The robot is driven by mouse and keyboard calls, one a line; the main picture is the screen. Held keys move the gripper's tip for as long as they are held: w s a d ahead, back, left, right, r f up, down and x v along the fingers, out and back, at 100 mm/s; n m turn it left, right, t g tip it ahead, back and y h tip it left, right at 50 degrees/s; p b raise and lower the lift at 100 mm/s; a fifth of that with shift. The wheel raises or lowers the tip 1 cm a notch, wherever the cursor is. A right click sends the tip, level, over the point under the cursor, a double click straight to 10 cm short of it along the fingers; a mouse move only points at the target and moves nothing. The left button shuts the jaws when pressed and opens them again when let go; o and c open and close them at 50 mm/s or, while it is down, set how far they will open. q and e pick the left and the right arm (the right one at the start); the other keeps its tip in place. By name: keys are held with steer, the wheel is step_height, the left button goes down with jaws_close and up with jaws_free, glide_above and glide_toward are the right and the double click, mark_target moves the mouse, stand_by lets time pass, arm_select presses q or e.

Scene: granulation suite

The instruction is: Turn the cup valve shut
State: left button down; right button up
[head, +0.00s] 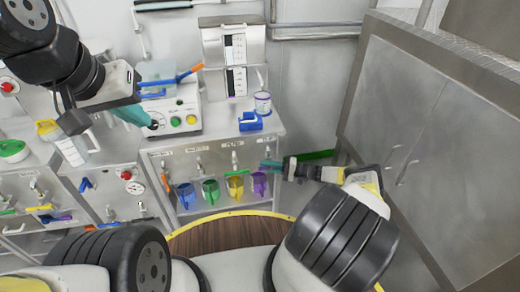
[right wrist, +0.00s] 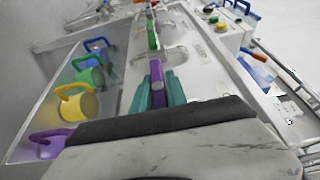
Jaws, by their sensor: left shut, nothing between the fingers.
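A row of small taps sits on the front of a steel bench, with blue (head: 186,195), green (head: 210,191), yellow (head: 235,186) and purple (head: 259,184) cups below. My right gripper (head: 268,165) reaches in from the right at the purple cup's tap. In the right wrist view its teal fingers (right wrist: 160,92) lie on both sides of a purple valve handle (right wrist: 157,78), with no clear gap. A green valve handle (right wrist: 152,38) lies farther along. The palm hides part of the near tap. My left gripper (head: 146,119) is shut and empty, raised in front of the bench-top instrument.
A grey control box (head: 175,112) with coloured buttons, a blue holder (head: 250,121) and a clear jar (head: 263,103) stand on the bench. A steel cabinet (head: 420,130) bounds the right. A round wooden top (head: 225,236) with a yellow rim is in front of me.

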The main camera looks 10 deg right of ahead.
steer(key=o, duration=0.4)
steer(key=shift+o, duration=0.2)
steer(key=v, duration=0.7)
steer(key=shift+d, duration=0.35)
steer(key=shift+s, duration=0.15)
